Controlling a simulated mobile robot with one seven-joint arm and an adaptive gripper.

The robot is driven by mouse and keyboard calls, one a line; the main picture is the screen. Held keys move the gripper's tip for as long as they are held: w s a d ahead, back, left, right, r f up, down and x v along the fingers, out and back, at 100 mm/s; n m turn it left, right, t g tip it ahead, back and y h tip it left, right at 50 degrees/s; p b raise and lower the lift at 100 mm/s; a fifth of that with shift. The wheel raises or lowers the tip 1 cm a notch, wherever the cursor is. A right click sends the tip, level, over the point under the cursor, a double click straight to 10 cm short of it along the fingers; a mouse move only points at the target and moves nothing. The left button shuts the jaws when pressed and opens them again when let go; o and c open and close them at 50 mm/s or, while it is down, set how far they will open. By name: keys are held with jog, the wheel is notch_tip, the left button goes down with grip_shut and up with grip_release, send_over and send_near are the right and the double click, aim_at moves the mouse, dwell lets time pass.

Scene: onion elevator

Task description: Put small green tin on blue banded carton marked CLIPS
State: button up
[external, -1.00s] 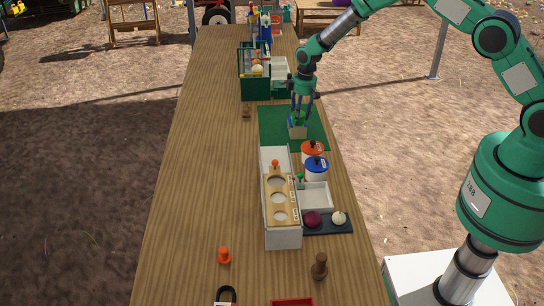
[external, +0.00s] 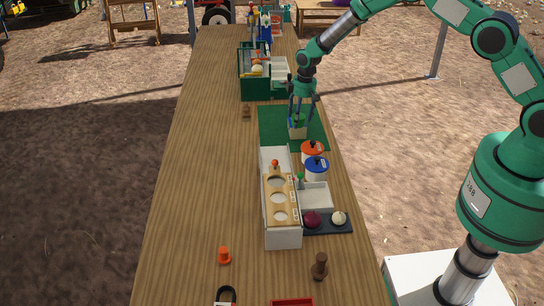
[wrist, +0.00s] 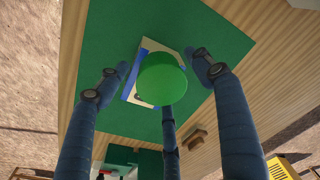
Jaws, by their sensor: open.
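The small green tin (wrist: 162,79) is a round green cylinder, seen from above in the wrist view. It appears to rest on top of a pale carton with a blue band (wrist: 133,87), covering much of its top. In the external view the carton (external: 298,132) stands on a green mat. The CLIPS marking cannot be read. My gripper (external: 301,112) is over the carton with its dark blue fingers open and spread around the tin. In the wrist view the side fingers show gaps to the tin; the middle finger overlaps its edge.
The green mat (external: 271,120) has free room around the carton. Orange-lidded (external: 312,150) and blue-lidded (external: 317,166) pots stand near its front edge. A dark green crate (external: 254,88) is behind it. A white box with a holed wooden top (external: 283,238) stands in front.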

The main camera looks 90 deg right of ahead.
aim_at(301, 116)
jog(key=shift+r, duration=0.1)
notch_tip(301, 116, up, 12)
jog(key=s, duration=0.1)
jog(key=shift+a, duration=0.15)
dwell(0.5)
dwell(0.6)
